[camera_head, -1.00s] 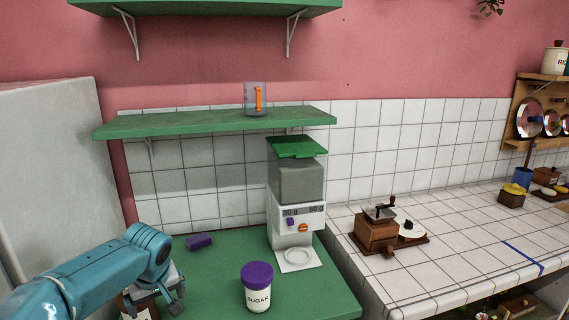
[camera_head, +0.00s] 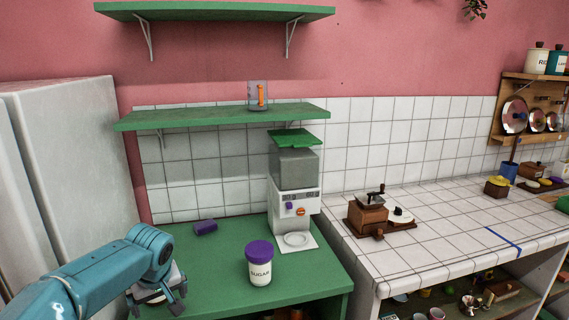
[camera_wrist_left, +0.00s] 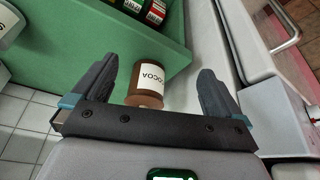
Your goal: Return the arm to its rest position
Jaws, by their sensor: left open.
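My left gripper (camera_head: 165,298) is at the lower left of the head view, over the left front part of the green counter (camera_head: 215,262). In the left wrist view its two fingers (camera_wrist_left: 155,78) stand wide apart, with nothing clamped between them. A brown jar labelled COCOA (camera_wrist_left: 149,80) shows beyond and between the fingers in that view. It appears apart from both fingers. In the head view my gripper and arm hide most of that spot. My right gripper is not in view.
A sugar jar with a purple lid (camera_head: 259,264), a purple block (camera_head: 205,228) and a white dispenser (camera_head: 294,200) stand on the green counter. A green shelf (camera_head: 220,117) holds a measuring cup (camera_head: 257,96). A coffee grinder (camera_head: 367,215) stands on the tiled counter. A fridge (camera_head: 75,170) is at left.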

